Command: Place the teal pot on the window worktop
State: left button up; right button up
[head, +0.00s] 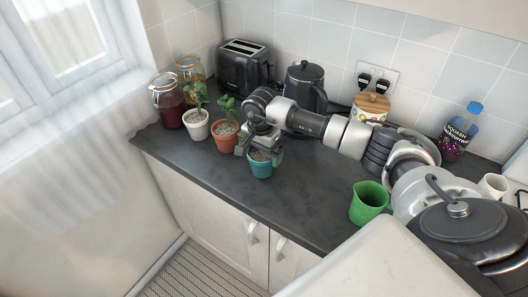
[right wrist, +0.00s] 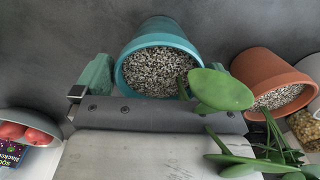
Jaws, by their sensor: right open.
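The teal pot (head: 261,169), filled with gravel and holding a green plant, stands upright on the dark worktop (head: 300,200) near its front edge. My right gripper (head: 261,151) is open, with a finger on either side of the pot's upper part. In the right wrist view, the teal pot (right wrist: 160,32) lies between the spread fingers of the gripper (right wrist: 157,80); a leaf partly covers the right finger. I cannot tell whether the fingers touch the pot. My left gripper is out of view.
A terracotta pot (head: 225,145) stands close left of the teal pot, then a white pot (head: 196,130) and glass jars (head: 168,109). A toaster (head: 243,70) and kettle (head: 303,84) stand behind. A green jug (head: 367,207) is at right. The worktop between teal pot and jug is clear.

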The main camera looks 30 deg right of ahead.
jog(key=shift+r, duration=0.35)
notch_tip(320, 180, up, 12)
jog(key=b, duration=0.3)
jog(key=shift+f+b, duration=0.2)
jog(key=shift+b, duration=0.15)
